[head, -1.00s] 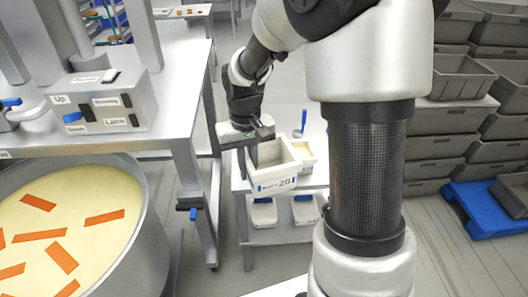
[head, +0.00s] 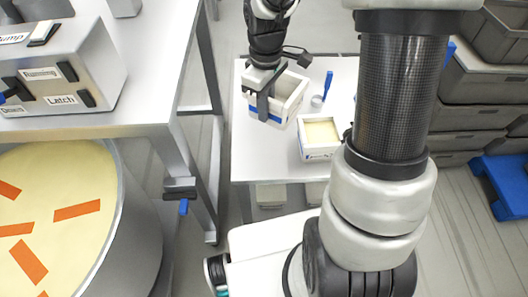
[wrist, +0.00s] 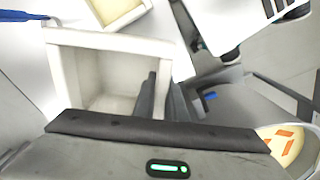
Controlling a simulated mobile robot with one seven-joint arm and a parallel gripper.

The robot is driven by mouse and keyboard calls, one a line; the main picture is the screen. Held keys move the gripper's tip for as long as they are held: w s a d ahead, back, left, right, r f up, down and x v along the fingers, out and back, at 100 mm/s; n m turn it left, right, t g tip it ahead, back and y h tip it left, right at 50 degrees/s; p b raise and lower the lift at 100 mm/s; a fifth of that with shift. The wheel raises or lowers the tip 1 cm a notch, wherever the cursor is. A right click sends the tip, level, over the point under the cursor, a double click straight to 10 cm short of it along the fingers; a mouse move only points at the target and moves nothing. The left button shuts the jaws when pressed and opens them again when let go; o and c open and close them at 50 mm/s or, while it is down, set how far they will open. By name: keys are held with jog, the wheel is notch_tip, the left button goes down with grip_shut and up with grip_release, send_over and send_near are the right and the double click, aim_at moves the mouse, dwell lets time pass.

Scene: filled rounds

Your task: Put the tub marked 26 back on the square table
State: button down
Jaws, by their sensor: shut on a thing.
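The tub marked 26 (head: 293,92) is a white, empty, open box with a blue strip low on its side; its number cannot be read now. My gripper (head: 264,103) is shut on one of its walls. In the wrist view the fingers (wrist: 160,98) straddle that wall of the tub (wrist: 73,75), and the inside is bare. The tub is at the square table (head: 250,164), over its left part; I cannot tell whether it touches the top. It looks slightly tilted in the head view.
A second white tub (head: 317,156) with cream contents stands on the table, just right and nearer. A blue-handled tool (head: 326,86) stands behind it. A metal bench with a control box (head: 72,75) and a large vat (head: 128,225) are left. Grey crates (head: 480,88) are stacked right.

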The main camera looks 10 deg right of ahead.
jog(key=f+n+b, duration=0.2)
jog(key=f, duration=0.3)
jog(key=f+n+b, duration=0.1)
jog(key=f+n, duration=0.1)
jog(key=f, duration=0.4)
jog(key=s+f+n+b, duration=0.1)
jog(key=f+n+b, duration=0.1)
jog(key=f, duration=0.3)
jog(key=shift+a+f+n+b, duration=0.2)
jog(key=shift+a+n+b, duration=0.1)
jog(key=shift+n, duration=0.1)
jog(key=shift+f, duration=0.2)
jog(key=c, duration=1.8)
grip_release()
